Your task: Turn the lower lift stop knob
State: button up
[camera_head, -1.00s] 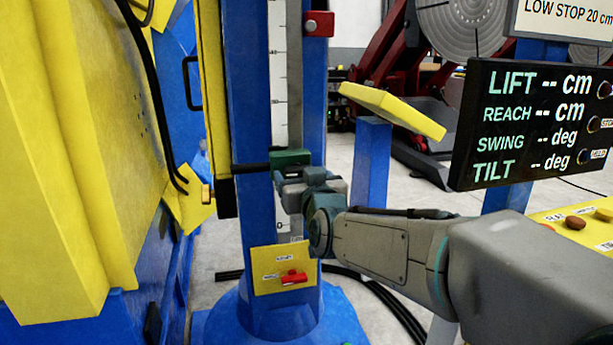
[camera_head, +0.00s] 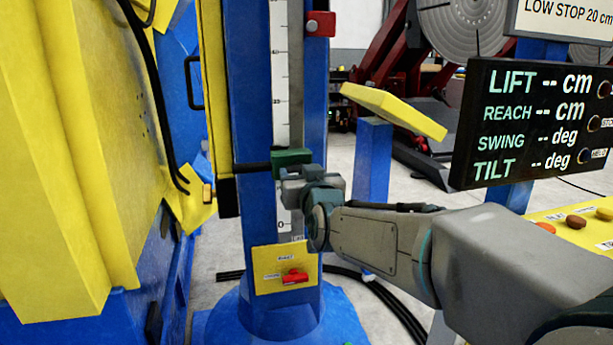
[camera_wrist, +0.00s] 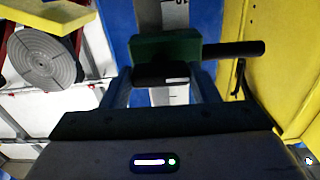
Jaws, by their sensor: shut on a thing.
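The lower lift stop is a green block (camera_head: 291,157) on the scale of the blue column. A black rod (camera_head: 252,168) sticks out from it to the left in the head view. In the wrist view the green block (camera_wrist: 165,48) lies just beyond my fingers, with the rod (camera_wrist: 235,49) to its right. My gripper (camera_head: 300,177) is at the front of the block. In the wrist view my gripper (camera_wrist: 163,82) is shut on a dark round knob (camera_wrist: 160,75) between its fingers. The head view hides the knob behind my fingers.
A red block (camera_head: 319,23) sits higher on the column. A yellow panel with a red handle (camera_head: 294,276) is below my gripper. A large yellow body (camera_head: 90,150) stands close on the left. The black readout (camera_head: 530,125) shows dashes for every value.

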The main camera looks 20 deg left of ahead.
jog(key=shift+w+d+r, duration=0.1)
jog(key=shift+w, duration=0.05)
jog(key=m+b, duration=1.3)
jog(key=m, duration=1)
jog(key=shift+r+m, duration=0.1)
jog(key=shift+m, duration=0.2)
dwell(0.3)
